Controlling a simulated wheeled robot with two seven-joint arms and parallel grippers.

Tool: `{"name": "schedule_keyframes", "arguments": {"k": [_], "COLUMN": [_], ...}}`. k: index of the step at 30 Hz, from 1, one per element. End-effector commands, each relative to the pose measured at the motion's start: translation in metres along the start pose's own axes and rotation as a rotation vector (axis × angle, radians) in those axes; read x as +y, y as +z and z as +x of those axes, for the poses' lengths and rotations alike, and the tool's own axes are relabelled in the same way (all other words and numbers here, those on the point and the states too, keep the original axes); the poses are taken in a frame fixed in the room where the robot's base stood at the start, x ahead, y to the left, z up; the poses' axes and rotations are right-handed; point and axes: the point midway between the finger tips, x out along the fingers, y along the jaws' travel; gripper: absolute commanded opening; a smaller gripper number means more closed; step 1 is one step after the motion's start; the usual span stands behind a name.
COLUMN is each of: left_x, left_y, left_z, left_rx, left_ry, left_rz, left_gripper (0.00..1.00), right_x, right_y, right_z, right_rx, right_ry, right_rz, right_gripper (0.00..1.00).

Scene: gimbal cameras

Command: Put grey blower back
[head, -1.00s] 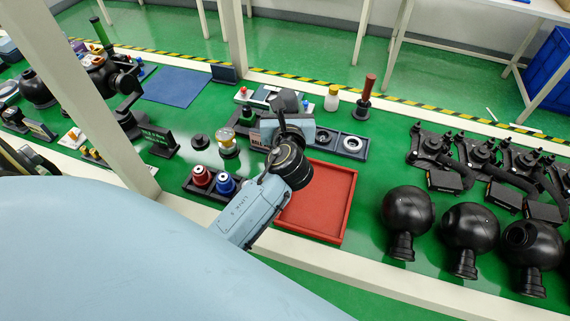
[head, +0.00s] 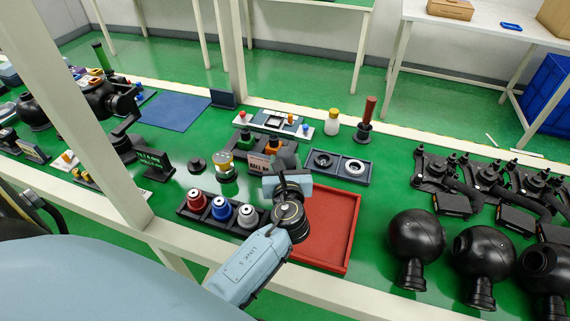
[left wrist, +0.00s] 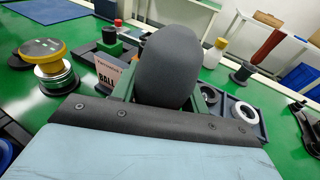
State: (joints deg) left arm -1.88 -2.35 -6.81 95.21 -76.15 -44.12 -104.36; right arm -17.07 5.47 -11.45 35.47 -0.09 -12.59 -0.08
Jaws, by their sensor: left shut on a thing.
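The grey blower (left wrist: 168,68) is a dark grey rounded bulb in the left wrist view. In the head view it shows as a small grey shape (head: 287,154) beyond my light-blue gripper body. My left gripper (left wrist: 158,95) is shut on it, with greenish fingers on either side. The blower stands up from the jaws, and its lower part is hidden. The sign also shows in the left wrist view (left wrist: 108,80). My right gripper is out of view.
A dark rack (head: 181,211) with red, blue and silver pieces is left of my arm. A red tray (head: 342,225) lies to the right. A two-ring tray (head: 366,172) is beyond it. Black spheres (head: 416,236) stand right. A white post (head: 112,165) crosses the left.

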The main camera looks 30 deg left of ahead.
Motion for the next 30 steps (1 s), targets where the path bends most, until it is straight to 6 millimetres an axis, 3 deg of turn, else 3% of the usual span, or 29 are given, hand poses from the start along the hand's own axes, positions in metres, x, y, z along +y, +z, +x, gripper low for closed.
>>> {"name": "schedule_keyframes", "arguments": {"k": [6,7,12,23,30], "left_x": [0.0,0.0,0.0,0.0,0.0], "left_y": [-0.003,-0.004,-0.003,0.002,0.001], "left_z": [0.001,0.001,0.001,-0.002,-0.046], "left_rx": [-0.001,0.0,0.0,0.001,0.003], "left_ry": [0.0,0.0,0.0,0.0,-0.001], "left_rz": [0.0,0.0,0.0,0.0,0.0], "left_gripper": [0.26,0.45,0.66,0.66,0.66], "right_x": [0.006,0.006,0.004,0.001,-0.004], "right_y": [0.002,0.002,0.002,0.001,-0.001], "right_z": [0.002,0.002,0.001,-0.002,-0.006], "right_rx": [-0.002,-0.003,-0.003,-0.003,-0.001], "right_ry": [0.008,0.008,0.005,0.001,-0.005], "right_rz": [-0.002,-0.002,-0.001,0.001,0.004], "right_gripper": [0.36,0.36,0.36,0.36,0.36]}}
